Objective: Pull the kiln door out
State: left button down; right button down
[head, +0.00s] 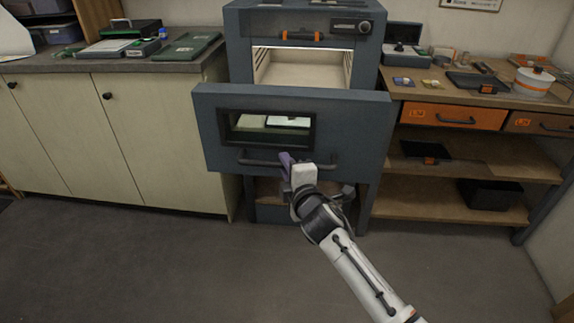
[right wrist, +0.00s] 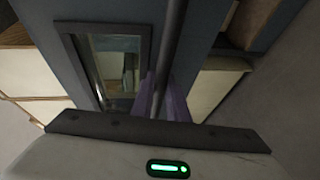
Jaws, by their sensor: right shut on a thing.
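The kiln (head: 305,20) is a blue-grey cabinet against the back wall, with a pale, lit chamber showing above its door. The kiln door (head: 355,125) is a blue-grey panel with a dark-framed window, standing out in front of the kiln body. Its dark bar handle (head: 258,162) runs across below the window. My right gripper (head: 287,163) is shut on this handle, near its middle. In the right wrist view the purple fingers (right wrist: 163,100) lie on both sides of the dark bar (right wrist: 172,45), beside the door window. The left gripper is not in view.
Cream cupboards (head: 145,135) with a dark countertop stand left of the kiln. A wooden workbench (head: 450,95) with orange drawers (head: 455,116) and lower shelves stands to the right. The grey floor (head: 130,265) in front is clear.

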jog(key=c, duration=1.7)
grip_release()
jog(key=p+v, duration=0.1)
jog(key=v, duration=0.9)
jog(key=shift+s, duration=0.15)
jog(key=s+d+f+m+g, duration=0.2)
jog(key=s+f+m, duration=0.2)
jog(key=s+f, duration=0.3)
jog(key=s+d+f+m+g, duration=0.2)
jog(key=s+d+f+m, duration=0.15)
jog(key=s+f, duration=0.4)
jog(key=s+d+f+m+g, duration=0.1)
jog(key=s+f+m, duration=0.2)
jog(key=s+f, duration=0.1)
jog(key=s+d+f+m+g, duration=0.1)
jog(key=s+d+f+m, duration=0.1)
jog(key=s, duration=0.5)
jog(key=s+d+f+m+g+h, duration=0.1)
jog(key=s+d+f+m, duration=0.1)
jog(key=s+f+m, duration=0.3)
jog(key=shift+s+d+f, duration=0.1)
jog(key=shift+s+f, duration=0.1)
jog(key=shift+f, duration=0.1)
